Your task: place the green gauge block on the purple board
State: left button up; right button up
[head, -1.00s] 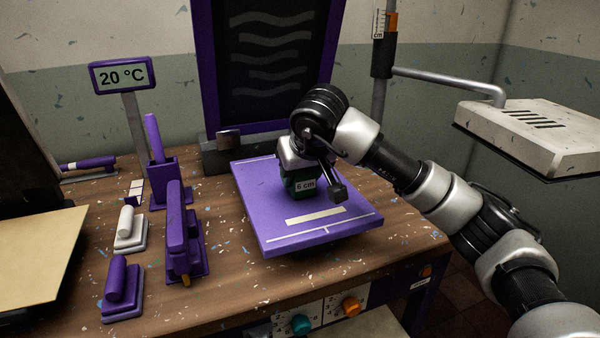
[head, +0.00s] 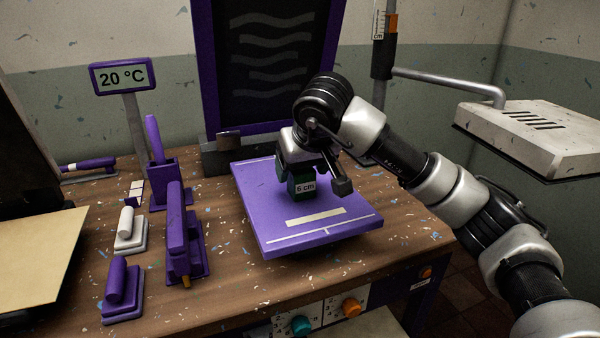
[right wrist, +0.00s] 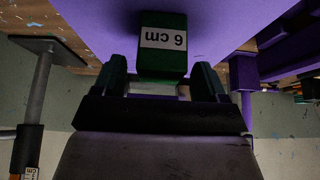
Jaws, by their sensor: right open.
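The green gauge block (head: 303,188), with a white "6 cm" label, stands on the purple board (head: 285,228), on its middle part. In the right wrist view the block (right wrist: 163,58) shows with its label upside down, beyond my fingertips. My right gripper (head: 304,172) is just above and behind the block in the head view. In the right wrist view its two fingers (right wrist: 160,85) are apart, one on each side of the block, with a gap on both sides. The purple board (right wrist: 225,20) also shows there under the block. My left gripper is not in view.
A dark screen in a purple frame (head: 268,65) stands behind the board. Purple hand tools (head: 178,230), a white one (head: 130,228) and a 20 °C sign (head: 122,76) are at left. A pale lamp-like box (head: 530,130) hangs at right.

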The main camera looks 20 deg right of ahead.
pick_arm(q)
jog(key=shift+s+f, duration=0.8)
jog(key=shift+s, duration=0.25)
pick_arm(e)
jog(key=v, duration=0.9)
jog(key=shift+s+r, duration=0.15)
jog(key=shift+r, duration=0.15)
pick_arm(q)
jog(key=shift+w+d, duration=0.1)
pick_arm(e)
jog(key=shift+f, duration=0.1)
